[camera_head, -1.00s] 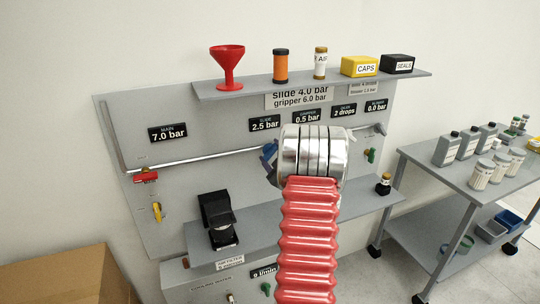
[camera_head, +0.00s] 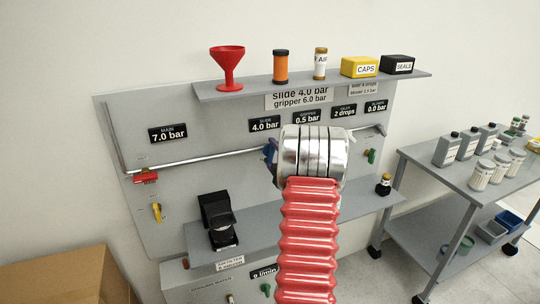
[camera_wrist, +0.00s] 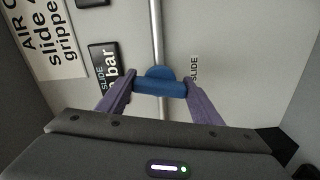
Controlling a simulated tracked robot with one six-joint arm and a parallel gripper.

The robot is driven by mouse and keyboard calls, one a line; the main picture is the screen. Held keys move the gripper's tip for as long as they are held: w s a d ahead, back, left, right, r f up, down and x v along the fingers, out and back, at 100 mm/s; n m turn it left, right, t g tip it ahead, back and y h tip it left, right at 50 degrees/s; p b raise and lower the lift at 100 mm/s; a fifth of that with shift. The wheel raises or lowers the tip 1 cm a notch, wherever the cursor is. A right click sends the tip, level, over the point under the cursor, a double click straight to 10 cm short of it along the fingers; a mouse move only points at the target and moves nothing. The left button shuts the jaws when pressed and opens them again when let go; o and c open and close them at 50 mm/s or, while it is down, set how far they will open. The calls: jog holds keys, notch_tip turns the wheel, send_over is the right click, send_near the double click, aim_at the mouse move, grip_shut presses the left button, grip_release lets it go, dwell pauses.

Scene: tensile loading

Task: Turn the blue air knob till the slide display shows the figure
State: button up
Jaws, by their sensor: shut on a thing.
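The blue air knob (camera_wrist: 158,86) sits on the metal pipe, beside the "SLIDE" label on the panel. My gripper (camera_wrist: 160,88) is shut on the blue knob, with a purple finger at each end of it. In the head view my red bellows arm and silver wrist hide most of the knob and gripper (camera_head: 269,150). The slide display (camera_head: 264,125) reads 4.0 bar. The sign (camera_head: 299,99) above reads "slide 4.0 bar, gripper 6.0 bar".
The neighbouring gripper display (camera_head: 306,117) reads 0.5 bar and the main display (camera_head: 168,133) 7.0 bar. A shelf (camera_head: 300,84) juts out above and a lower shelf (camera_head: 262,232) below. A cart (camera_head: 420,170) with bottles stands at right.

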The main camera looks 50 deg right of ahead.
jog(key=shift+w+a, duration=0.2)
jog(key=shift+a, duration=0.05)
jog(key=o, duration=0.8)
jog(key=shift+o, duration=1.3)
jog(key=shift+s+d, duration=0.1)
jog(key=v, duration=1.3)
jog(key=shift+s+f, duration=0.2)
jog(key=shift+s, duration=0.15)
jog(key=shift+c, duration=0.3)
